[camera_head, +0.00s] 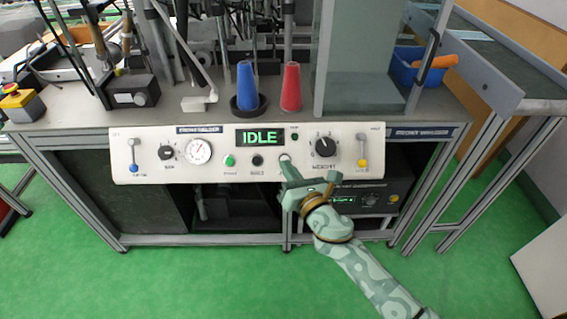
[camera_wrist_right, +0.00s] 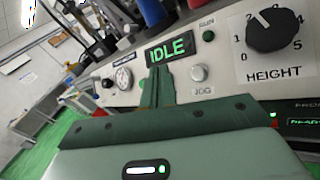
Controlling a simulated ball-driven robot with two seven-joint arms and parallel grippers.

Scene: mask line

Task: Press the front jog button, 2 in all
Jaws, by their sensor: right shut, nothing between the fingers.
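The white control panel (camera_head: 215,174) runs along the front of the bench. Its jog button (camera_wrist_right: 199,72) is a pale round cap above the JOG label in the right wrist view. In the head view the jog button (camera_head: 285,157) shows just above my right fingertips. My right gripper (camera_head: 289,168) is shut and empty, its tips close in front of the panel. In the wrist view the tips (camera_wrist_right: 157,75) appear left of the jog button, below the display; I cannot tell whether they touch anything. The display (camera_head: 260,137) reads IDLE in green. My left gripper is not in view.
A height knob (camera_head: 326,147) is right of the jog button. A green button (camera_head: 229,160), a black button (camera_head: 257,160) and a gauge (camera_head: 198,151) are to its left. Blue (camera_head: 247,86) and red (camera_head: 291,87) cones stand on the bench above. Green floor lies open in front.

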